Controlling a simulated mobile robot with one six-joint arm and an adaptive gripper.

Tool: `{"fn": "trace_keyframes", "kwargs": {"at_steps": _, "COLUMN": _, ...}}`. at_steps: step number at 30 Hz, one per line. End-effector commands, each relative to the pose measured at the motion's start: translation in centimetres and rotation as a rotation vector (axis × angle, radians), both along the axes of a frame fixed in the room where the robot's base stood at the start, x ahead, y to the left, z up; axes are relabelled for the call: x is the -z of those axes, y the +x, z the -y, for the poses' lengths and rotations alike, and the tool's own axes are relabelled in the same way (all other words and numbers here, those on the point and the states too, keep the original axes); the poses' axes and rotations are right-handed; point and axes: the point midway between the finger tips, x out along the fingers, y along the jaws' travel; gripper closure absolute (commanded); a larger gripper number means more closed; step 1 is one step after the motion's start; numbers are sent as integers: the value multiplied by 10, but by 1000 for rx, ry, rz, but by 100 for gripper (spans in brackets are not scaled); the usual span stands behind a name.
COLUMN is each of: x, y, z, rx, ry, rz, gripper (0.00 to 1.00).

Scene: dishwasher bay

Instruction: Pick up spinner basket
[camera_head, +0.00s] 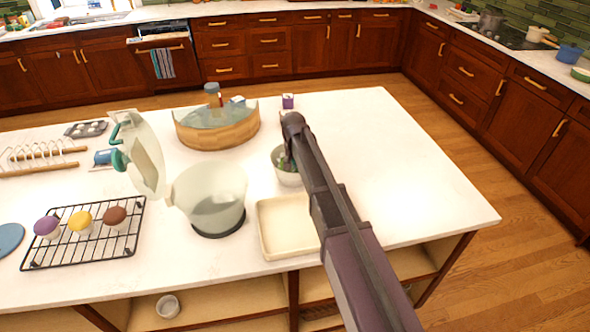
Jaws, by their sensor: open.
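A pale translucent bowl (210,200) with a dark ring at its base stands on the white island counter, left of my arm. It looks like part of a salad spinner; I cannot tell whether the spinner basket is this bowl or sits inside it. A round translucent lid (140,160) with a green handle is tilted upright at the bowl's left. My gripper (287,164) hangs below the dark end of my arm, over a small pale bowl with green contents (288,179). It is open, right of the translucent bowl and apart from it. My arm hides much of it.
A cream square tray (268,250) lies in front of the small bowl. A black rack (70,256) with three cupcakes is at left. A wooden tub (218,134) stands behind, and a dish rack (38,158) at far left. The counter's right side (420,170) is clear.

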Motion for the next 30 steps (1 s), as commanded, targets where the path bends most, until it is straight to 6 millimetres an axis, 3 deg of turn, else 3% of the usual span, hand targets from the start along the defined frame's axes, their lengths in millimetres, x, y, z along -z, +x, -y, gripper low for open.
{"fn": "trace_keyframes", "kwargs": {"at_steps": 12, "x": 0, "y": 0, "z": -1, "rx": -1, "ry": 0, "rz": 0, "gripper": 31}}
{"fn": "trace_keyframes", "kwargs": {"at_steps": 19, "x": 0, "y": 0, "z": -1, "rx": -1, "ry": 0, "rz": 0, "gripper": 99}}
{"fn": "trace_keyframes", "kwargs": {"at_steps": 30, "x": -1, "y": 0, "z": -1, "rx": -1, "ry": 0, "rz": 0, "gripper": 100}}
